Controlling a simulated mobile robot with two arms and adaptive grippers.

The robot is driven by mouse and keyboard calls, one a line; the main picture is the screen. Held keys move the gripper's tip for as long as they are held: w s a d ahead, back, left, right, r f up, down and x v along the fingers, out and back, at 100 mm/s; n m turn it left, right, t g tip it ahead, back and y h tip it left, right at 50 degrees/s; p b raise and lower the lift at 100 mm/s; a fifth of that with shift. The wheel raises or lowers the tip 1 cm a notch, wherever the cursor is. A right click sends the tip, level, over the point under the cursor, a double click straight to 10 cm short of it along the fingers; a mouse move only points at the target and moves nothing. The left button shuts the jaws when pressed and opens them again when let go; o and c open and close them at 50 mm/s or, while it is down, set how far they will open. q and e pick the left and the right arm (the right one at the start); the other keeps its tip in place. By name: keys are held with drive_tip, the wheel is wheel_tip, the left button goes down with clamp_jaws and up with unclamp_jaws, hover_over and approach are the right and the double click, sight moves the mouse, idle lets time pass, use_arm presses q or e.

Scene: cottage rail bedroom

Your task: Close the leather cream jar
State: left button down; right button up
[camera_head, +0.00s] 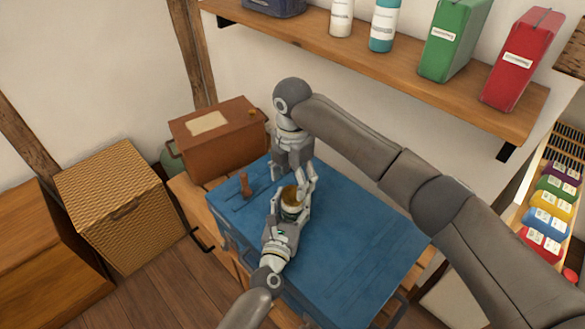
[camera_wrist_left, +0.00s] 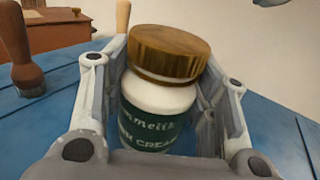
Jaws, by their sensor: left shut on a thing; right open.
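The leather cream jar is white with a dark green label; its body (camera_wrist_left: 158,105) shows in the left wrist view and its top (camera_head: 290,195) in the head view. Its brown wooden lid (camera_wrist_left: 170,50) sits on the mouth, with a white band of neck showing beneath it. I cannot tell whether it is screwed tight. My left gripper (camera_head: 291,208) is shut around the jar's body, a finger on each side. My right gripper (camera_head: 293,170) is open, just behind the jar in the head view, its fingertips partly hard to make out.
The jar is over a blue-covered bench top (camera_head: 365,235). A brush (camera_head: 245,186) with a wooden handle stands left of it. A brown box (camera_head: 218,135) is at the back left. A wall shelf (camera_head: 380,60) holds bottles and binders. The blue surface at right is clear.

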sight(293, 193)
drive_tip(key=shift+f, duration=2)
drive_tip(key=c, duration=1.1)
drive_tip(key=m, duration=0.3)
drive_tip(key=o, duration=1.2)
drive_tip(key=shift+c, duration=0.2)
